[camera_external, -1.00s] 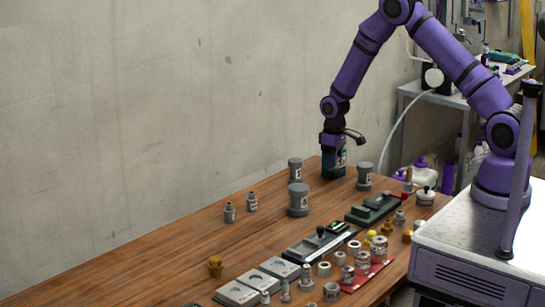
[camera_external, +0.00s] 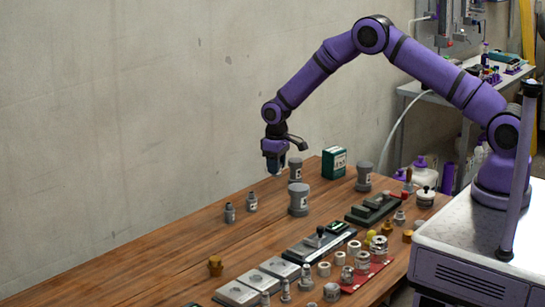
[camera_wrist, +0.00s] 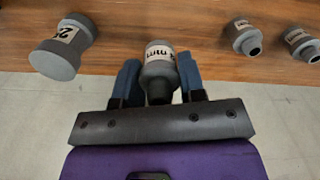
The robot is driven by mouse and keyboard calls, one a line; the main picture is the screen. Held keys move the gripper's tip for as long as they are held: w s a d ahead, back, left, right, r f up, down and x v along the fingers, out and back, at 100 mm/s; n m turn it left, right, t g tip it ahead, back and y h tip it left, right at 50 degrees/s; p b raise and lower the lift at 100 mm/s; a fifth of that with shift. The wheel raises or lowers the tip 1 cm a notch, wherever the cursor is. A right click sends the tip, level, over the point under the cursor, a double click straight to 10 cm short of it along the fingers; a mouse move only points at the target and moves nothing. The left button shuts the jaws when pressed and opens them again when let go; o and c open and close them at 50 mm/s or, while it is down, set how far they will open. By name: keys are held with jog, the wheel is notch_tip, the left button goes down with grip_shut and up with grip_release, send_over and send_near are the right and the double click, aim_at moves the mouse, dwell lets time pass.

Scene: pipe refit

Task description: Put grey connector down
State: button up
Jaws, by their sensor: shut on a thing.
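My gripper (camera_external: 274,166) hangs at the table's far edge, against the wall in the external view. In the wrist view its two blue fingers (camera_wrist: 160,82) are shut on a grey connector (camera_wrist: 159,62) with a white label, wide at one end and narrower at the other. In the external view the held part is hard to make out. A large grey connector (camera_wrist: 63,47) stands on the table left of the fingers in the wrist view. Two small grey connectors (camera_wrist: 245,37) (camera_wrist: 302,43) are to the right.
A dark green box (camera_external: 334,163) stands near the far right corner. Other grey parts stand close by (camera_external: 295,170) (camera_external: 364,176). Trays, metal blocks (camera_external: 279,268) and fittings crowd the near edge. The left part of the wooden table (camera_external: 130,268) is mostly clear.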

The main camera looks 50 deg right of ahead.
aim_at(276, 197)
notch_tip(276, 197, down, 8)
jog(key=shift+r, duration=0.2)
dwell(0.3)
jog(key=o, duration=0.9)
jog(key=shift+f, duration=0.1)
